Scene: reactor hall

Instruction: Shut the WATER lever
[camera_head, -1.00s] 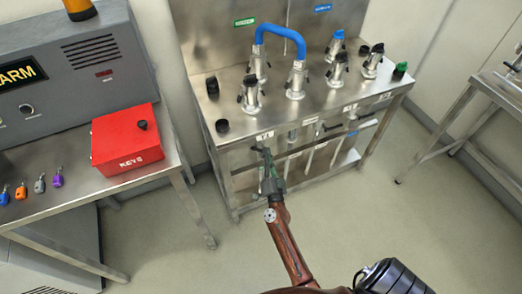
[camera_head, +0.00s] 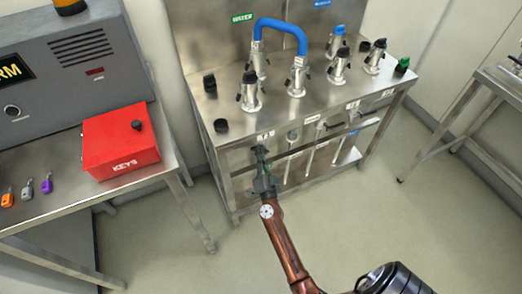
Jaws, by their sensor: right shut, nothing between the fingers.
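A steel valve stand (camera_head: 290,122) is ahead, with small white labels along its front edge; their text is too small to read. Several pale levers (camera_head: 311,155) hang below that edge, and one near the right end (camera_head: 364,125) points sideways. I cannot tell which is the WATER lever. My right gripper (camera_head: 259,153) is shut and empty, just below the leftmost label (camera_head: 265,135), at the left end of the row. It hides what is behind it, and I cannot tell whether it touches a lever. My left gripper is not in view.
A blue hose (camera_head: 280,24) joins two fittings on the stand top, among several black-capped valves. A red KEYS box (camera_head: 120,142) and key fobs (camera_head: 46,183) are on a steel table at left. Another steel table (camera_head: 500,95) is at right. The floor between is clear.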

